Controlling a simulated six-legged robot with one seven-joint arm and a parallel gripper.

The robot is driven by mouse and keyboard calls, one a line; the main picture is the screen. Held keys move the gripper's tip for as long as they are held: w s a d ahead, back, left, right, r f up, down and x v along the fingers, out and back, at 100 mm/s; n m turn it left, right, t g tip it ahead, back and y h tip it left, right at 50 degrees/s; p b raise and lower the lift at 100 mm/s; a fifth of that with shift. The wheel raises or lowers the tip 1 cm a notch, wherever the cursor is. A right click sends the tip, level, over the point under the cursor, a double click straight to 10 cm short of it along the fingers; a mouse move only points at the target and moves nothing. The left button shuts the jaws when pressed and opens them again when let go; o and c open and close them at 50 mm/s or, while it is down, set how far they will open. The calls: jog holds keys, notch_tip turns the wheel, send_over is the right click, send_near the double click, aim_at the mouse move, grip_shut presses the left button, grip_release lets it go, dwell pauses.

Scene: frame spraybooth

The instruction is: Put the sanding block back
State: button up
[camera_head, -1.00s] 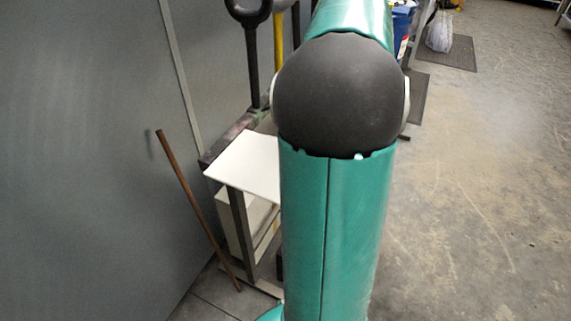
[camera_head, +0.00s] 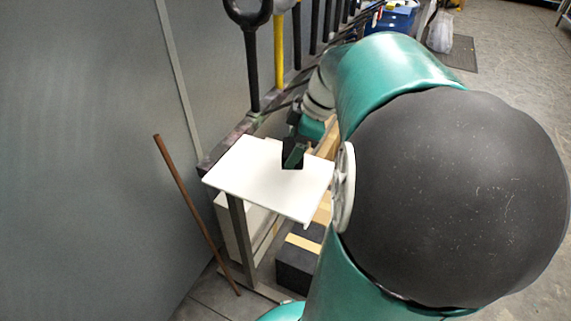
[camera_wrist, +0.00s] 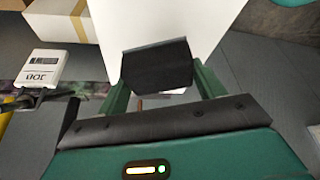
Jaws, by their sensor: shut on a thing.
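The sanding block looks like a dark, near-black block (camera_wrist: 157,67). In the wrist view it sits between the two green fingers of my gripper (camera_wrist: 160,84), which is shut on it. In the head view, my gripper (camera_head: 295,150) is over the back right part of a white board (camera_head: 250,182), and the block (camera_head: 286,158) shows as a dark patch beside a finger. The board also fills the top middle of the wrist view (camera_wrist: 207,22). I cannot tell whether the block touches the board.
A brown rod (camera_head: 195,210) leans left of the board. A black-handled tool (camera_head: 252,65) and a yellow-handled one (camera_head: 278,50) stand behind it. A dark box with a tan band (camera_head: 297,268) is below. A white labelled box (camera_wrist: 40,70) shows in the wrist view. Open floor lies far right.

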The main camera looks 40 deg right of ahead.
aim_at(286, 177)
jog(key=shift+w+a+f, duration=0.2)
jog(key=shift+a+f, duration=0.2)
jog(key=shift+f, duration=0.15)
jog(key=shift+w+a+f, duration=0.15)
jog(key=shift+a+f, duration=0.2)
jog(key=shift+f, duration=0.15)
jog(key=f, duration=0.3)
jog(key=shift+a+f, duration=0.2)
jog(key=o, duration=0.9)
jog(key=shift+w, duration=0.1)
jog(key=v, duration=1.2)
jog(key=a+f+m+h, duration=0.1)
jog(key=a+m, duration=0.1)
jog(key=a, duration=0.6)
jog(key=a+f+m+t+h, duration=0.1)
jog(key=a+m, duration=0.2)
jog(key=a, duration=0.6)
jog(key=s+a+f+m+t+h, duration=0.1)
jog(key=a+f+m, duration=0.1)
jog(key=a, duration=0.7)
jog(key=shift+m, duration=0.7)
